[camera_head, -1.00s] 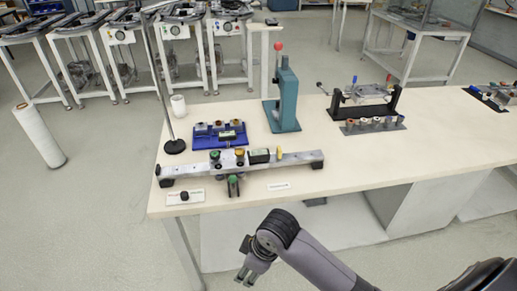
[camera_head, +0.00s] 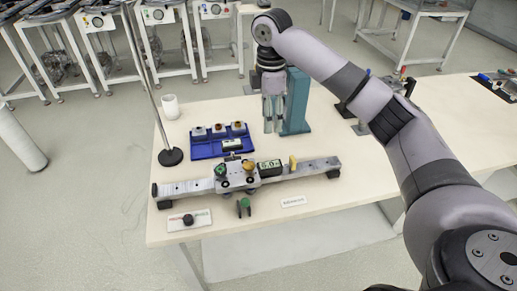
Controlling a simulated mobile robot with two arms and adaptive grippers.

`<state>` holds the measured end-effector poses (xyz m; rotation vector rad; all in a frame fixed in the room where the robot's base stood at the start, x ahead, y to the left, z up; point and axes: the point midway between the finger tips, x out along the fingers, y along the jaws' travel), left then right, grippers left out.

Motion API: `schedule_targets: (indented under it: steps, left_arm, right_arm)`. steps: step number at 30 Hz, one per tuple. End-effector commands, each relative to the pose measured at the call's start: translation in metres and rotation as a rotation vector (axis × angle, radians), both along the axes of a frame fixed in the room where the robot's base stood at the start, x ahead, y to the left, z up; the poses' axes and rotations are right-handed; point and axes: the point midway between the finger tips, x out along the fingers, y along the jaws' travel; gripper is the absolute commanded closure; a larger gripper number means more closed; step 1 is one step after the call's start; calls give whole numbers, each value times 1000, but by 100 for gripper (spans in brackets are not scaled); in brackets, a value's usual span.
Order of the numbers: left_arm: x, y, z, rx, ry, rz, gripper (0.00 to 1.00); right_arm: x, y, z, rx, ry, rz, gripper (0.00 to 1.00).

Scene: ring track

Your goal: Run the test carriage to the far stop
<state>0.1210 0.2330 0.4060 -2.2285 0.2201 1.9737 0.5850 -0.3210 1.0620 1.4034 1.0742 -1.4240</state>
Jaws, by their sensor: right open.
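A grey metal track (camera_head: 188,187) lies across the front of the table on dark end feet. A silver carriage (camera_head: 236,180) sits near its middle, with a green knob (camera_head: 221,170) on its left and a yellowish knob (camera_head: 249,167) on its right. A small display (camera_head: 270,168) sits to the right of the carriage, and a yellow upright piece (camera_head: 293,163) stands further right on the track. My right gripper (camera_head: 273,118) is open and empty, pointing down behind the track, apart from the carriage. My left gripper is not in view.
A blue tray (camera_head: 206,152) with several small parts lies behind the track. A teal press (camera_head: 297,105) stands close behind my right gripper. A thin pole on a black base (camera_head: 171,157) and a white cup (camera_head: 169,106) stand at left. A green-topped piece (camera_head: 244,205) is in front.

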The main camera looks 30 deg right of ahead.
Motion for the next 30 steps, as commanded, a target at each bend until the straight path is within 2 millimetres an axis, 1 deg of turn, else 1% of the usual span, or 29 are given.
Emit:
schedule_targets:
  steps: [2,4,5,9,12,13,15,17,21,24,26,30]
  left_arm:
    - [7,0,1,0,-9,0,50]
    - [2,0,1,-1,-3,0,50]
    - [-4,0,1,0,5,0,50]
    - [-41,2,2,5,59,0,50]
    - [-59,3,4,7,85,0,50]
    - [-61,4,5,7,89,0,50]
    - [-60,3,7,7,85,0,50]
    - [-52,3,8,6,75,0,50]
    - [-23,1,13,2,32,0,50]
    - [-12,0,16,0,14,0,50]
    - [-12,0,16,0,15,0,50]
    - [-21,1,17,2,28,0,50]
  right_arm:
    - [0,-2,0,0,2,0,50]
    - [-1,-2,-6,-1,4,0,50]
    - [-1,-2,-10,-1,3,-1,50]
    - [-2,-2,-35,-2,6,-2,50]
    - [-2,-2,-57,-2,5,-1,50]
    - [-2,-2,-64,-1,4,-1,50]
    - [-2,-2,-80,-1,4,-2,50]
    - [-2,-2,-92,0,3,-2,50]
    - [-3,-2,-122,-1,3,-2,50]
    - [-3,-1,-141,0,2,-1,50]
    - [-3,-1,-150,0,2,-1,50]
    - [-2,-1,-164,0,0,-1,50]
